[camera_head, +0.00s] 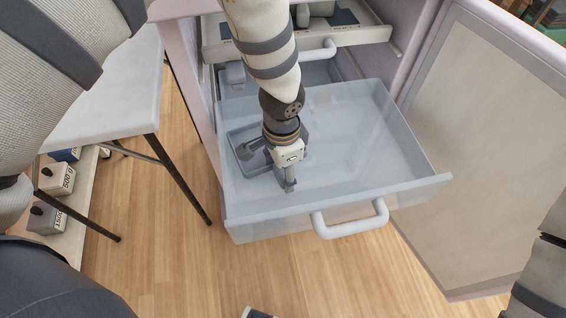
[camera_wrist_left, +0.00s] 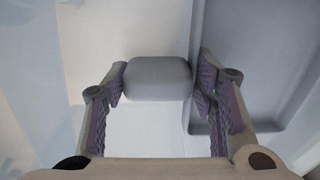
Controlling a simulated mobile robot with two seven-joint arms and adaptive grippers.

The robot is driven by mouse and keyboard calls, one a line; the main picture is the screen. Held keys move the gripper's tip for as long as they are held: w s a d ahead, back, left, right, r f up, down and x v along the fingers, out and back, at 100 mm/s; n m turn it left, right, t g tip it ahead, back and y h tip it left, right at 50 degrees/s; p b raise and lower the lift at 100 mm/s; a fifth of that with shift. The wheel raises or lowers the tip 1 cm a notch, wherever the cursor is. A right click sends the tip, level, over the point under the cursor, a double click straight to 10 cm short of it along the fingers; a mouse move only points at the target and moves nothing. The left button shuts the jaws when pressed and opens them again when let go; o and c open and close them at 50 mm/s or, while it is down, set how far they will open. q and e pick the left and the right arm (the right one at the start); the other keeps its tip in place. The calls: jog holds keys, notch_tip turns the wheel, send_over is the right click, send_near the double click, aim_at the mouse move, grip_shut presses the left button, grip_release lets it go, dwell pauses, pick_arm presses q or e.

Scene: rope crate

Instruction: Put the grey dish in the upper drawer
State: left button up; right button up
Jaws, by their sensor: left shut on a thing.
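A translucent drawer (camera_head: 385,150) is pulled far out of the cabinet, with a white handle at its front. The grey dish (camera_head: 236,137), a shallow tray with a raised rim, is inside it at the left. My left gripper (camera_head: 288,184) points down into this drawer at the dish's right side. In the left wrist view its fingers (camera_wrist_left: 158,88) are closed on a rounded grey part of the dish (camera_wrist_left: 157,78). The dish's wider recess (camera_wrist_left: 255,75) shows at the right there. My arm hides part of the dish. I cannot tell whether it touches the drawer floor.
Another drawer (camera_head: 345,38), higher and farther back, holds dark and grey items and has a white handle. An open cabinet door (camera_head: 480,150) stands at the right. A white table (camera_head: 115,95) is at the left, with labelled weights (camera_head: 55,180) below. The drawer's right side is clear.

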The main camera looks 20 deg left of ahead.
pick_arm(q)
jog(key=shift+f, duration=0.4)
dwell(0.5)
jog(key=o, duration=1.5)
notch_tip(320, 180, up, 12)
